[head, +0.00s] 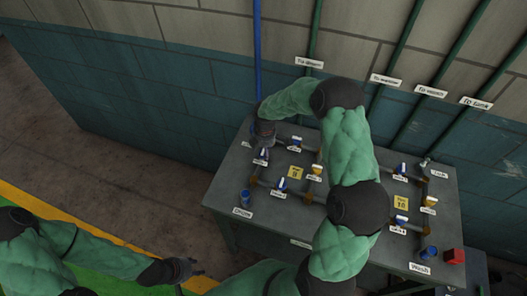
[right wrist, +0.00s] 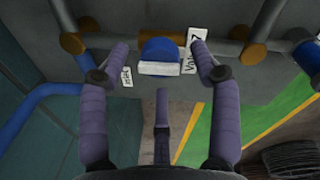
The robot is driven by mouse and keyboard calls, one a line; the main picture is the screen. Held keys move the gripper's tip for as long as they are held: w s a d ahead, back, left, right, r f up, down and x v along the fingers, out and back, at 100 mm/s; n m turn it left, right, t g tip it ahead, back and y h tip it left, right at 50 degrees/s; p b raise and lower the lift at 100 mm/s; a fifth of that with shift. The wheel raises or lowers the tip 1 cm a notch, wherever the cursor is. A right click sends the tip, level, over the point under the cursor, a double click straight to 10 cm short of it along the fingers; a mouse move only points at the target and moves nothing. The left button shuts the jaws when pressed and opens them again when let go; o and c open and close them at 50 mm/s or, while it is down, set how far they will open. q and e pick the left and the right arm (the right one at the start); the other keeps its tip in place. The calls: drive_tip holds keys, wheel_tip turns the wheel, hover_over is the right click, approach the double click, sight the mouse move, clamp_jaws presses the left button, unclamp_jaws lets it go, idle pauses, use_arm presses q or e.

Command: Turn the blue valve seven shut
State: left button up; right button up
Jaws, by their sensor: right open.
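In the right wrist view a blue valve (right wrist: 158,50) with a pale front edge sits on a pipe, beside a white label (right wrist: 190,52) whose text is only partly readable. My right gripper (right wrist: 159,48) is open, with one finger on each side of this valve and a third finger below it. I see no clear contact. In the head view my right gripper (head: 262,143) is over the back left of the grey table, by a small blue and white valve (head: 262,155). My left gripper (head: 187,268) is low at the left, away from the table; its opening is unclear.
Other blue valves (head: 281,185) and yellow valves (head: 428,202) stand on the grey table (head: 275,215). A blue cup-like object (head: 245,198) is at its left, and a red block (head: 453,256) at its right. A blue pipe (head: 258,50) runs up the wall behind.

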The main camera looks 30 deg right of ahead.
drive_tip(key=shift+w+f, duration=0.1)
drive_tip(key=shift+f, duration=0.6)
drive_tip(key=c, duration=1.1)
drive_tip(key=shift+m+b, duration=0.3)
drive_tip(key=shift+c, duration=0.2)
drive_tip(key=m+b, duration=0.2)
drive_tip(key=m, duration=0.1)
drive_tip(key=shift+f+m, duration=0.1)
drive_tip(key=shift+m, duration=0.2)
drive_tip(key=m+b, duration=0.2)
drive_tip(key=m, duration=0.2)
drive_tip(key=shift+a+m, duration=0.1)
drive_tip(key=shift+m, duration=0.2)
drive_tip(key=m+b, duration=0.2)
drive_tip(key=m, duration=0.2)
drive_tip(key=shift+g+h, duration=0.3)
drive_tip(key=shift+g, duration=0.1)
drive_tip(key=shift+m+b, duration=0.7)
drive_tip(key=shift+m, duration=1.8)
